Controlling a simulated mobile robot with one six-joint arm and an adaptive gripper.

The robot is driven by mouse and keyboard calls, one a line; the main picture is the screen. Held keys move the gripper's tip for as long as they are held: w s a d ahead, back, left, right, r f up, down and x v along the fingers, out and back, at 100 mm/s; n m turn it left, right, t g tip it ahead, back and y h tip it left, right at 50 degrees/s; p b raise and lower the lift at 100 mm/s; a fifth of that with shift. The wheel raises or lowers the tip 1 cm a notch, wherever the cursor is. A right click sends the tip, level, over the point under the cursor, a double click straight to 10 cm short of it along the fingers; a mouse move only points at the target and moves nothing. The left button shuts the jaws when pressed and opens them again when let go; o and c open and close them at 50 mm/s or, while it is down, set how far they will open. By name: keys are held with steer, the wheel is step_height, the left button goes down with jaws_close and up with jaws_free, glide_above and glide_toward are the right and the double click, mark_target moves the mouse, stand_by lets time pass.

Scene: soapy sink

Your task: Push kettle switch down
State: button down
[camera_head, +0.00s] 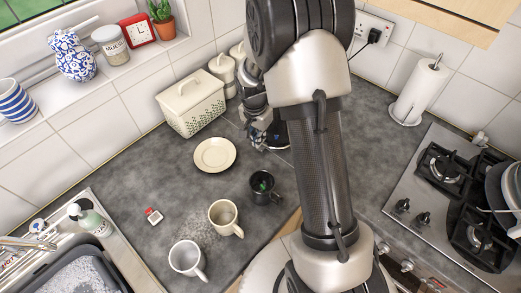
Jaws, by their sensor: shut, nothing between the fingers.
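My arm reaches up through the middle of the picture and bends back down. My gripper (262,134) is at the back of the counter, right of the cream bread bin, and is shut with nothing seen in it. A dark round object (282,137) sits right beside and behind the gripper. It may be part of the kettle, but my arm hides most of it. The kettle switch cannot be made out, and I cannot tell whether the gripper touches anything.
The bread bin (192,103) and canisters (222,68) stand close left of the gripper. A plate (215,155), a black mug (263,187), a cream mug (225,218) and a white mug (187,258) stand in front. The hob (405,185) and paper roll (418,88) are right.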

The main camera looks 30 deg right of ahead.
mark_target(260, 149)
steer(key=shift+w+d+f+b, duration=0.15)
steer(key=shift+f+b, duration=0.55)
steer(key=shift+f, duration=0.85)
step_height(260, 149, down, 2)
steer(key=shift+b, duration=0.85)
steer(key=shift+r, duration=0.2)
steer(key=shift+s+a+r, duration=0.25)
steer(key=shift+s+a, duration=0.2)
steer(key=shift+a, duration=0.25)
steer(key=shift+s+a+r, duration=0.25)
steer(key=shift+s+a, duration=0.15)
steer(key=shift+a, duration=0.3)
steer(key=shift+d, duration=0.1)
step_height(260, 149, up, 12)
steer(key=a, duration=0.1)
steer(key=shift+s, duration=0.25)
